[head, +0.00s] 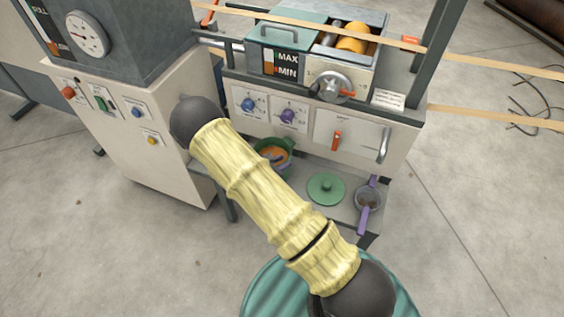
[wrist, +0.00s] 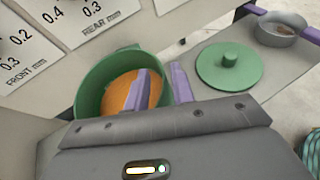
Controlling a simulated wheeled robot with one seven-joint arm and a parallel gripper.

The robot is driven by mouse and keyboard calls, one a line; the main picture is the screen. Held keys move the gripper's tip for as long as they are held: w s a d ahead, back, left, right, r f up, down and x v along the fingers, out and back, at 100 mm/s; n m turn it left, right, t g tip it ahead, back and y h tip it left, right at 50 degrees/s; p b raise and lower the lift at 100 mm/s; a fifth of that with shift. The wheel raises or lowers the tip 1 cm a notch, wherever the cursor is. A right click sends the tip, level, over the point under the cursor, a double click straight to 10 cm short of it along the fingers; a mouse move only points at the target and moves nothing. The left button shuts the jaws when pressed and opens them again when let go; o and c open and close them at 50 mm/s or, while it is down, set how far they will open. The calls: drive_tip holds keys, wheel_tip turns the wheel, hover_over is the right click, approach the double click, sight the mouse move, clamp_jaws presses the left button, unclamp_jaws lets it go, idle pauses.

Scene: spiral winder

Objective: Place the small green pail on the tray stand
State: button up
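The small green pail (wrist: 92,92) with orange contents is close in front of my gripper (wrist: 160,88) in the wrist view. The left purple finger overlaps the orange contents and the right finger is by the pail's right side. The fingers stand apart with the pail's right wall between them, and I see no clear grip. No tray stand can be told for certain. A low grey shelf (head: 338,170) lies under the machine.
The machine's panel with knobs (head: 288,117) rises behind. A control cabinet (head: 135,150) stands at the left. Open floor lies to the right.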

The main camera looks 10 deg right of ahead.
drive_tip(key=p+v, duration=0.1)
drive_tip(key=v, duration=1.1)
drive_tip(key=shift+p, duration=0.4)
drive_tip(key=shift+d, duration=0.15)
drive_tip(key=s+d+r+m+g+y, duration=0.2)
drive_tip(key=s+d+r+m+y, duration=0.2)
drive_tip(key=r+m, duration=0.6)
drive_tip(key=s+d+r+m+g+y, duration=0.2)
drive_tip(key=s+d+r+m+y, duration=0.3)
drive_tip(key=m, duration=0.8)
drive_tip(key=s+r+y, duration=0.2)
drive_tip(key=s+r, duration=0.2)
drive_tip(key=r, duration=0.1)
drive_tip(key=shift+m+g, duration=0.3)
drive_tip(key=shift+m, duration=0.1)
